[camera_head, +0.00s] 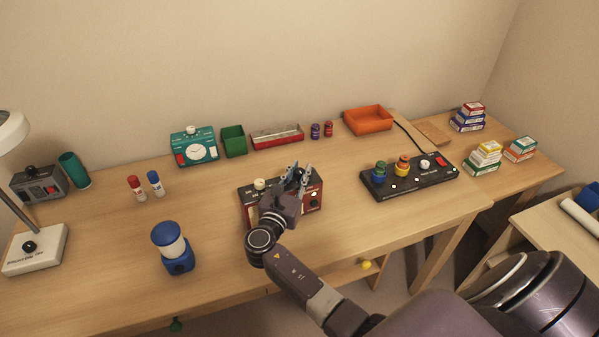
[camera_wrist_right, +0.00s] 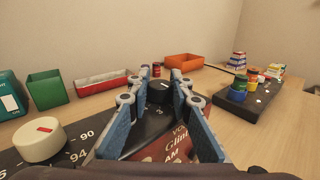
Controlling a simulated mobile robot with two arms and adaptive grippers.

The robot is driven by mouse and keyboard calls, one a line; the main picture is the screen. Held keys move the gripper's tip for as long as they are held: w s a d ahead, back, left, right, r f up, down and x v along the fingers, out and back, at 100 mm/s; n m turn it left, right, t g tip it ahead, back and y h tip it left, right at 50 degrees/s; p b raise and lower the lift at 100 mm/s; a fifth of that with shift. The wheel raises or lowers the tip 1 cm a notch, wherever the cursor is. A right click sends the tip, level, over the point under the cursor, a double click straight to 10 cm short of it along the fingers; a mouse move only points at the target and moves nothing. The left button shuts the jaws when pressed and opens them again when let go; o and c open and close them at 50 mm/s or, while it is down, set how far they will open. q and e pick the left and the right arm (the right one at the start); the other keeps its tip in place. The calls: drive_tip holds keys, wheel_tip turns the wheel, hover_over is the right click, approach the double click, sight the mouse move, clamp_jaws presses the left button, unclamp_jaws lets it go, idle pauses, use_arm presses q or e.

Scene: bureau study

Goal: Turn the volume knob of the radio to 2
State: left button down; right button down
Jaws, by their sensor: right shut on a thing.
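The dark red radio (camera_head: 250,198) stands on the desk in the middle of the head view, partly hidden behind my right arm. In the right wrist view its panel (camera_wrist_right: 176,143) carries a cream knob (camera_wrist_right: 39,139) with a red mark, beside the numbers 90 and 94. A black volume knob (camera_wrist_right: 159,91) with a pale mark on top sits between my right fingertips (camera_wrist_right: 158,88). My right gripper (camera_head: 298,178) is shut on this knob from above. The figures around it are too small or covered to read. My left gripper is not in view.
A black panel (camera_head: 432,179) with colored jars stands to the right. A blue-based lantern (camera_head: 180,265) stands front left. A teal timer (camera_head: 194,151), green bin (camera_head: 233,143), red tray (camera_head: 277,139) and orange tray (camera_head: 369,123) line the back.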

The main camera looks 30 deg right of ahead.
drive_tip(key=c, duration=1.7)
unclamp_jaws()
drive_tip(key=v, duration=1.2)
